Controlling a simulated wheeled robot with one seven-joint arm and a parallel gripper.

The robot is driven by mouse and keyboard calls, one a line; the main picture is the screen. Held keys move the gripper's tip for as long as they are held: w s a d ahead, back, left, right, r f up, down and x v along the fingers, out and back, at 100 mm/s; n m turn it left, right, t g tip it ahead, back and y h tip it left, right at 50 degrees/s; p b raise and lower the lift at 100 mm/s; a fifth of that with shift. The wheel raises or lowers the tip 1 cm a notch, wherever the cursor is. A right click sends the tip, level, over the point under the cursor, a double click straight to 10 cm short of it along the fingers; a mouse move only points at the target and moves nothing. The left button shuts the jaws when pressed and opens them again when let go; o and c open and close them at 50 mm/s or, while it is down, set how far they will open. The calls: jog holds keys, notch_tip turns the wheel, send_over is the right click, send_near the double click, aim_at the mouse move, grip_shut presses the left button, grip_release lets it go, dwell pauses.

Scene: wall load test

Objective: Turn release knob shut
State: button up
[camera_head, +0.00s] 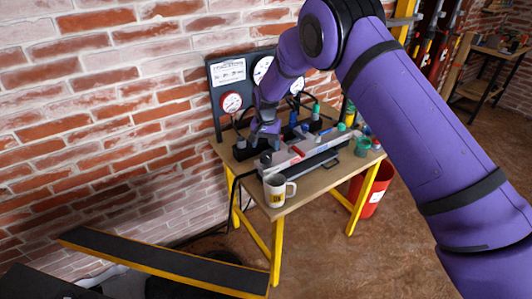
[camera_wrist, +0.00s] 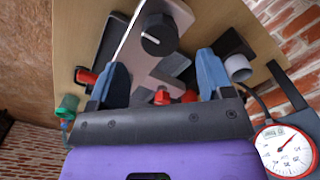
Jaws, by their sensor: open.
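In the wrist view a round black knob (camera_wrist: 159,36) with a white pointer mark sits on a light grey block (camera_wrist: 150,70). A small red knob (camera_wrist: 162,97) shows closer, low between my fingers. No label tells me which is the release knob. My gripper (camera_wrist: 161,72) has its two blue-grey fingers wide apart, with nothing between the tips. The black knob is beyond the tips and apart from them. In the head view my gripper (camera_head: 266,132) hangs over the pump gear on the table and hides part of it; I cannot make out the knobs there.
A wooden table (camera_head: 262,207) with yellow legs stands by the brick wall. It bears a white mug (camera_head: 275,190) at the front and a gauge board (camera_head: 218,98) at the back. A red bucket (camera_head: 377,190) stands at the right. A black-topped yellow beam (camera_head: 165,262) lies at the lower left.

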jog(key=shift+r, duration=2.35)
jog(key=shift+r, duration=0.1)
notch_tip(320, 180, up, 9)
send_over(266, 155)
jog(key=s+d, duration=0.1)
jog(key=d, duration=0.4)
jog(key=s+d+r+t+y, duration=0.1)
jog(key=s+d+r, duration=0.6)
jog(key=r, duration=0.3)
jog(key=s+d+r+t, duration=0.1)
jog(key=s+d+r, duration=0.5)
jog(key=d+r, duration=0.3)
jog(key=s+d+r+t, duration=0.1)
jog(key=s+d, duration=0.2)
jog(key=s, duration=0.7)
jog(key=s+d+r+n+t, duration=0.1)
jog(key=s+d, duration=0.3)
jog(key=s, duration=0.7)
jog(key=s+d+r+n+t+h, duration=0.1)
jog(key=s+d, duration=0.3)
jog(key=s, duration=0.6)
jog(key=shift+s+r, duration=0.15)
jog(key=shift+r, duration=0.65)
